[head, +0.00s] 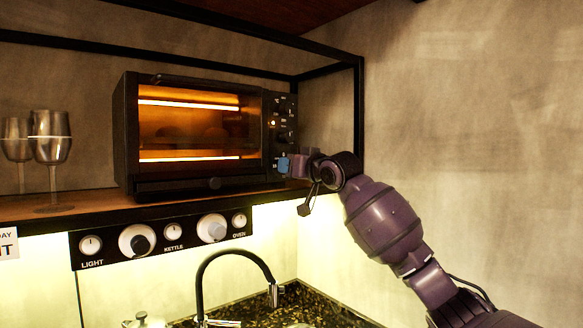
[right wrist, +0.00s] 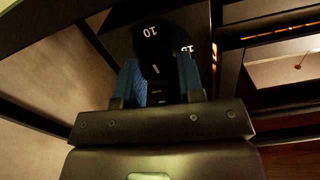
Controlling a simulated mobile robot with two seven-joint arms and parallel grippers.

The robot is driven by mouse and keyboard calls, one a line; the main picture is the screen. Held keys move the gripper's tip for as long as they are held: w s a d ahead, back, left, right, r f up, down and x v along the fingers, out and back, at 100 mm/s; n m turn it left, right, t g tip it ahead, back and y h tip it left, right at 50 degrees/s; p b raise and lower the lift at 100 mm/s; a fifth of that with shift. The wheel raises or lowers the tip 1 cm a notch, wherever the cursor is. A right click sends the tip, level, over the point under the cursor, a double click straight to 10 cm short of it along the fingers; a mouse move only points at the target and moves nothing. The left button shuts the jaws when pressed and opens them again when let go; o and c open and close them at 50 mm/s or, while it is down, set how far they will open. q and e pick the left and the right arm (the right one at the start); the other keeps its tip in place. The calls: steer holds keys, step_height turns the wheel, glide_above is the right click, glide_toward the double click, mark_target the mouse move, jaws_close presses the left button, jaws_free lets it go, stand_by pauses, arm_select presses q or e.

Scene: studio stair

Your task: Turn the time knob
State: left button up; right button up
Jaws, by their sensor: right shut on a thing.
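The toaster oven (head: 200,171) stands on the wooden shelf, its inside glowing orange. Its control panel is on its right side, with dark knobs in a column. My right gripper (head: 284,165) is at the lowest part of this panel. In the right wrist view its two blue fingertips (right wrist: 161,80) are shut on the dark time knob (right wrist: 160,72), one on each side. White numbers, including a 10, show by the knob. In the head view the gripper hides the knob. My left gripper is in neither view.
A black frame post (head: 359,120) rises just right of the oven, close to my right arm. Two metal goblets (head: 50,140) stand on the shelf (head: 90,206) at left. Below are a panel of labelled knobs (head: 160,239) and a black faucet (head: 235,254).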

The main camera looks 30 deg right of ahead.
steer(key=shift+m, duration=0.4)
steer(key=o, duration=0.9)
arm_select(q)
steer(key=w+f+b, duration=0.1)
steer(key=b, duration=0.2)
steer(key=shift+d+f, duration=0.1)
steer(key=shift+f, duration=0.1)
arm_select(e)
steer(key=s, duration=1)
steer(key=shift+s+d, duration=0.4)
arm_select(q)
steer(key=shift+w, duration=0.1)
